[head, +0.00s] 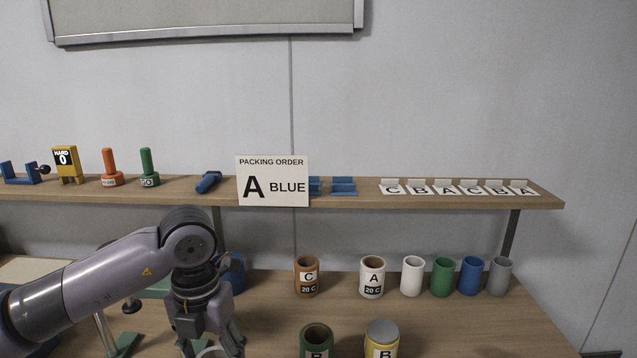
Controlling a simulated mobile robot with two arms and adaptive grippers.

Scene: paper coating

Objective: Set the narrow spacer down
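My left gripper (211,343) points down at the bottom edge, over the left part of the table. Its fingers are apart, and a pale rounded piece (210,352) shows between them, cut off by the picture edge. I cannot tell whether this piece is the narrow spacer, nor whether the fingers grip it. No other thing in view can be clearly made out as the narrow spacer. My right gripper is not in view.
The table (470,325) bears a row of cylinders, such as the white one marked A (372,278). A shelf (545,202) behind holds the order sign (272,181), letter cards and tools. The table's right front is clear.

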